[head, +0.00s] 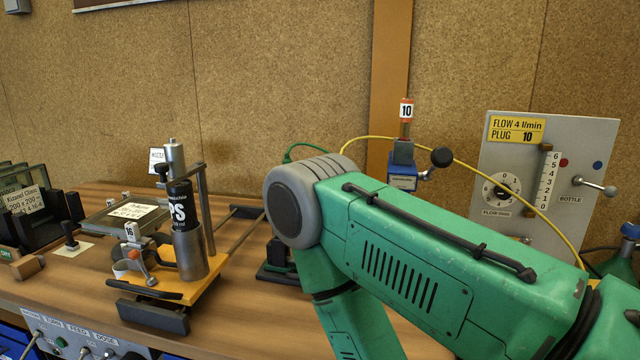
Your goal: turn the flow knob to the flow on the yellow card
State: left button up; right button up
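The yellow card (517,130) on the grey panel (570,135) at the right reads FLOW 4 l/min, PLUG 10. The flow knob (503,190) is a small dark knob on a round white numbered dial below the card. Its pointing is too small to read. A vertical gauge (549,182) marked 0 to 6 stands right of the dial. My green right arm crosses the front of the view from the lower right, its elbow bent at the middle and its lower part running down out of the picture. Neither gripper shows, and neither is seen at the knob.
A red-topped plug marked 10 (406,112) stands above a blue block (403,183); a yellow hose runs to the panel. A small lever (595,185) labelled BOTTLE sticks out right of the gauge. A black-and-silver cylinder (186,230) stands on an orange base at the left.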

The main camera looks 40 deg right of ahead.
aim_at(501, 194)
jog(key=z, duration=2.35)
